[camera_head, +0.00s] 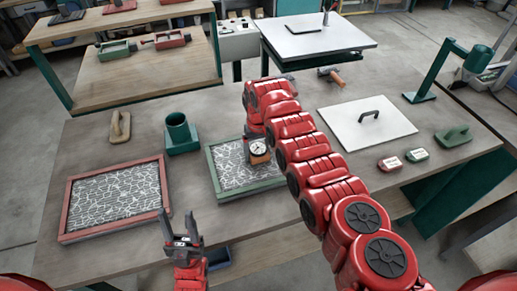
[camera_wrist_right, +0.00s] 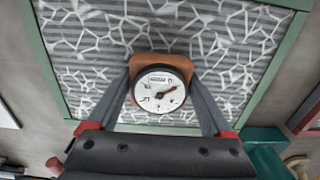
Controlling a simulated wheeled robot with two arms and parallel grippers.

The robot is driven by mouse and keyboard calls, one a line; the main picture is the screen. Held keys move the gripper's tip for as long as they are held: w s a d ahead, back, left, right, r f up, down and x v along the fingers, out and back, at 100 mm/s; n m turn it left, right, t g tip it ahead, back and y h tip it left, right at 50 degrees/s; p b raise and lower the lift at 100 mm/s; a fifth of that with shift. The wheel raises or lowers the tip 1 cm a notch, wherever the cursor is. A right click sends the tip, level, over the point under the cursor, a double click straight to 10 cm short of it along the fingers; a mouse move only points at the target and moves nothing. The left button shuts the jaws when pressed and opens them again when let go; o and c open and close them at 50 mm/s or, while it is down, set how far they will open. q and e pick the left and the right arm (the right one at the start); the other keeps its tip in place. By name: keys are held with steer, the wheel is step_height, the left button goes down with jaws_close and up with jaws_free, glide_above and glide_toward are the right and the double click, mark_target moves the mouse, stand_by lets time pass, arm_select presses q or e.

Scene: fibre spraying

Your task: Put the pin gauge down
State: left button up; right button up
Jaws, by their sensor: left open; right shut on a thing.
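The gauge is over the upper right part of a green-framed panel (camera_head: 214,175) with a white web pattern on grey. I cannot tell whether its base touches the panel. My left gripper (camera_head: 180,231) is open and empty near the table's front edge, left of the green-framed panel.
A red-framed panel (camera_head: 115,227) lies at the left. A green cup stand (camera_head: 181,134) and a brown float (camera_head: 120,126) stand behind. Bare table separates the two framed panels.

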mark_target(258, 149)
steer(key=shift+f, duration=0.1)
steer(key=shift+f, duration=0.15)
steer(key=o, duration=1.6)
steer(key=shift+c, duration=0.2)
steer(key=shift+r, duration=0.3)
step_height(258, 149, up, 10)
steer(key=b, duration=0.4)
steer(key=shift+r, duration=0.9)
